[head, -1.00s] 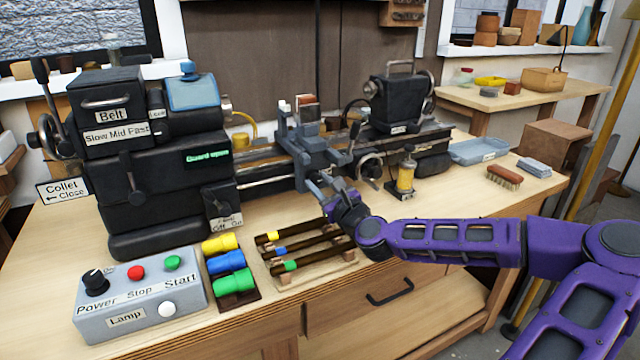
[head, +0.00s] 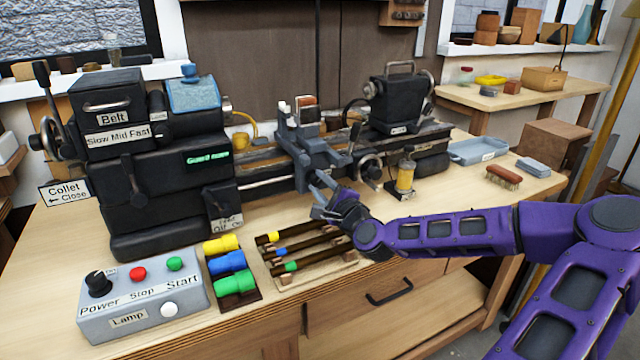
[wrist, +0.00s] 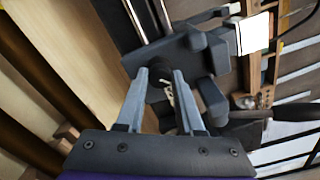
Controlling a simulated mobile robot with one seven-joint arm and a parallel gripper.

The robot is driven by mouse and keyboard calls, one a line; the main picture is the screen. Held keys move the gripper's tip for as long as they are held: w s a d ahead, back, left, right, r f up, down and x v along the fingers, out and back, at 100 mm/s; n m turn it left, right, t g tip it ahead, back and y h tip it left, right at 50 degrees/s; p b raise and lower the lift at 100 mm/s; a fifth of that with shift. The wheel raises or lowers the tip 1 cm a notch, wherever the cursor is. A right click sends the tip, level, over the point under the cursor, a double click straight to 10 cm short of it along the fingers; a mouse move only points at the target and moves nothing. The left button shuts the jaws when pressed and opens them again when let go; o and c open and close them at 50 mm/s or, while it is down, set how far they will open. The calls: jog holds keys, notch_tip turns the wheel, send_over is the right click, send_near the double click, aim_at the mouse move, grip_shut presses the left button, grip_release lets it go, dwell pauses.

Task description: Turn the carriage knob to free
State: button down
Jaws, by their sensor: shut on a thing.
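The lathe carriage (head: 312,150) is a blue-grey block on the bed, in the middle of the head view. It also shows in the wrist view (wrist: 180,57). My gripper (head: 319,192) is at the front of the carriage, low over the bench edge of the lathe. In the wrist view my gripper (wrist: 161,78) has its two grey fingers on either side of a small dark knob (wrist: 157,92) under the carriage, and is shut on it. The fingers partly cover the knob, and its pointer or marking cannot be read.
A rack of brown tools with coloured bands (head: 300,248) lies just below my gripper. An oil bottle (head: 405,172) stands to the right, near a handwheel (head: 369,167). The control box (head: 143,300) is at the front left.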

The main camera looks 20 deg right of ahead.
jog(key=n, duration=0.4)
jog(key=shift+r+n, duration=0.1)
jog(key=shift+n, duration=2.1)
jog(key=c, duration=0.5)
grip_release()
jog(key=shift+c, duration=0.2)
